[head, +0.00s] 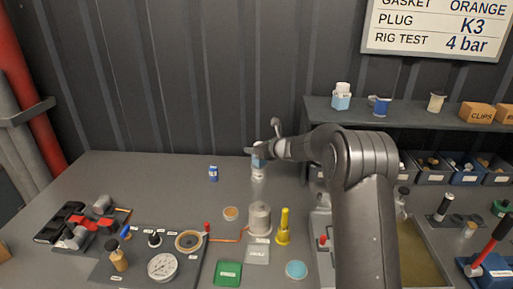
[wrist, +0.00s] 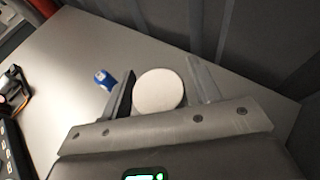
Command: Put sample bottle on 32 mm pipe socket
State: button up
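My gripper (head: 257,151) is over the back middle of the table. In the wrist view its two fingers (wrist: 160,90) lie on either side of a round white top (wrist: 158,90), with little or no gap. This looks like the sample bottle; its light-blue and white body (head: 258,162) shows below the fingers in the head view. A pale, translucent shape (head: 258,187) shows directly under it, above a grey stepped cylinder (head: 260,219). I cannot tell which fitting is the 32 mm pipe socket, or whether the bottle touches anything below.
A yellow fitting (head: 283,228), green box (head: 228,272) and gauge panel (head: 140,262) are nearer the front. A shelf (head: 415,119) with bottles is at right. The table's back left is clear.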

jog(key=shift+o, duration=0.5)
jog(key=shift+r, duration=0.1)
jog(key=shift+s+d+r, duration=0.1)
jog(key=shift+r, duration=0.05)
jog(key=v, duration=1.1)
jog(key=shift+s+d+r, duration=0.2)
jog(key=shift+s, duration=0.1)
jog(key=s+r+n+g+h, duration=0.1)
jog(key=s+r+n, duration=0.2)
jog(key=s+n, duration=0.3)
jog(key=s+d+r+n+g+h, duration=0.15)
jog(key=s+n, duration=0.25)
jog(key=s, duration=0.5)
jog(key=s+r+n+g, duration=0.1)
jog(key=s+r+n, duration=0.25)
jog(key=s, duration=0.35)
jog(key=s+d+f+n+h, duration=0.1)
jog(key=s+d+n, duration=0.3)
jog(key=s, duration=0.4)
jog(key=s+d+f+n+h, duration=0.1)
jog(key=s+d+n+h, duration=0.2)
jog(key=s, duration=0.5)
jog(key=s+d+f+n+h, duration=0.1)
jog(key=s+d+n+h, duration=0.2)
jog(key=s+d+n, duration=0.2)
jog(key=s+n, duration=0.1)
jog(key=s, duration=0.2)
